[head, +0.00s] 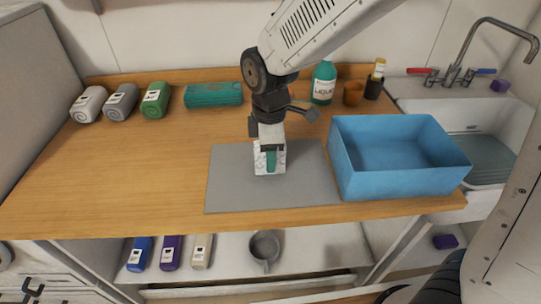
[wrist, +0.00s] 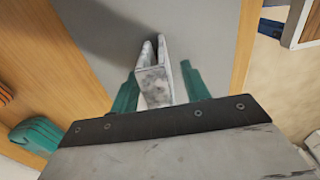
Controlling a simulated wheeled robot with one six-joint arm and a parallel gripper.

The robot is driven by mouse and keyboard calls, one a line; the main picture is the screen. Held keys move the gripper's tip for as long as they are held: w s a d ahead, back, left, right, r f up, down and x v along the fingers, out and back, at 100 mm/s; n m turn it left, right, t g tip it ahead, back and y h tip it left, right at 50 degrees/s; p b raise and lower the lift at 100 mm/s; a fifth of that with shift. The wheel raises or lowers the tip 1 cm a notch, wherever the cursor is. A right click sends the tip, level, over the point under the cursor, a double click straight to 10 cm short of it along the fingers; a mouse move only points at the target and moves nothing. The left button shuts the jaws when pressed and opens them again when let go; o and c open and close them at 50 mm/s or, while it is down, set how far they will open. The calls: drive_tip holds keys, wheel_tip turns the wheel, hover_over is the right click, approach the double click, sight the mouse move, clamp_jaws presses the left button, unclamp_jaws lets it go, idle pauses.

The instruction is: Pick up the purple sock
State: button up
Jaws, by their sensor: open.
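A purple rolled item with a white label (head: 171,252), which looks like the purple sock, lies on the lower shelf between a blue roll (head: 139,254) and a pale beige roll (head: 201,251). My gripper (head: 269,160) is above the counter, far up and right of the purple roll. Its teal fingers are open on either side of a white marbled object (wrist: 155,82) over the grey mat; the same object shows in the head view (head: 262,166). I cannot tell whether the fingers touch it. The purple roll is not seen in the wrist view.
White (head: 88,104), grey (head: 121,102) and green (head: 155,100) rolls line the counter's back left. A blue bin (head: 400,185) stands right of the grey mat (head: 225,190). A grey mug (head: 265,248) sits on the lower shelf, under the counter's front edge. The counter's left front is clear.

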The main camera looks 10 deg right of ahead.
clamp_jaws()
drive_tip(key=shift+r, duration=0.1)
drive_tip(key=shift+r, duration=0.25)
wheel_tip(320, 180, up, 3)
drive_tip(key=shift+r, duration=0.1)
drive_tip(key=s+a+r, duration=0.1)
drive_tip(key=s, duration=1.5)
drive_tip(key=shift+a, duration=0.4)
drive_tip(key=c, duration=1)
unclamp_jaws()
drive_tip(key=shift+w, duration=0.1)
